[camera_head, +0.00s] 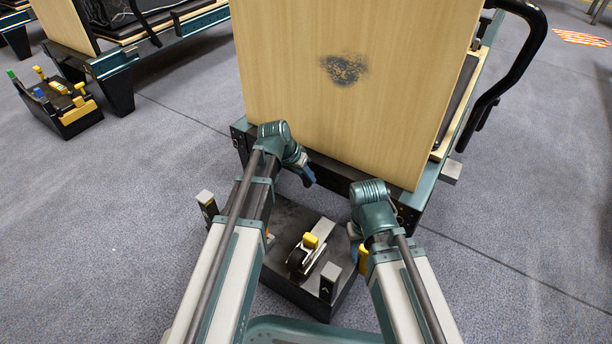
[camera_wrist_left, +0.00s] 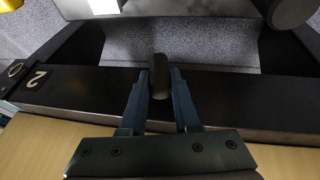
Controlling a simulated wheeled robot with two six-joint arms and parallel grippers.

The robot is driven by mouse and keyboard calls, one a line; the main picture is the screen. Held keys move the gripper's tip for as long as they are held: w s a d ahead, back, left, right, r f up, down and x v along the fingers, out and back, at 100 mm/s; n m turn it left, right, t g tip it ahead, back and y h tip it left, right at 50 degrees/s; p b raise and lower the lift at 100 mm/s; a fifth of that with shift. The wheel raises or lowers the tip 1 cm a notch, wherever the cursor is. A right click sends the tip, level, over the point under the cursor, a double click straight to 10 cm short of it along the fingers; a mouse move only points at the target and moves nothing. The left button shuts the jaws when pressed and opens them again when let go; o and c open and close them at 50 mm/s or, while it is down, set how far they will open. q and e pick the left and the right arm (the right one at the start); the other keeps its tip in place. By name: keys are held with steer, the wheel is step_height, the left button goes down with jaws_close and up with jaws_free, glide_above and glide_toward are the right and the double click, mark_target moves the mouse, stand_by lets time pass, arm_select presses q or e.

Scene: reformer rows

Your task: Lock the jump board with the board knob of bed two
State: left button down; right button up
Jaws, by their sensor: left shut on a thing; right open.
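The jump board (camera_head: 350,110) is a large pale wooden panel with a dark smudge, standing at the end of the bed. Its lower edge meets the bed's dark end rail (camera_head: 330,172); the rail in the left wrist view (camera_wrist_left: 105,88) carries a "2". My left gripper (camera_head: 309,180) is at this rail. In the left wrist view its blue fingers (camera_wrist_left: 159,88) are shut on the dark board knob (camera_wrist_left: 159,72). The arm hides the knob in the head view. My right gripper (camera_head: 354,232) is open, right of the left one and low; its fingertips are mostly hidden.
A dark tray-like base (camera_head: 290,222) with posts and a yellow-topped part (camera_head: 310,241) lies below my arms. A black curved handle (camera_head: 520,60) stands at the bed's right. Another bed (camera_head: 110,60) and a box with coloured knobs (camera_head: 72,118) are at left. Carpet between is clear.

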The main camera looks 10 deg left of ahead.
arm_select(q)
steer(key=shift+s+d+y, duration=0.15)
steer(key=shift+y, duration=0.25)
steer(key=shift+m+t+y, duration=0.3)
steer(key=shift+t+y, duration=0.2)
steer(key=shift+y, duration=0.1)
steer(key=c, duration=0.6)
jaws_free()
steer(key=shift+c, duration=0.2)
steer(key=shift+r+p, duration=0.1)
steer(key=shift+p, duration=0.2)
steer(key=p+v, duration=1.2)
steer(key=v, duration=0.1)
steer(key=shift+r+p, duration=0.3)
steer(key=shift+r, duration=0.05)
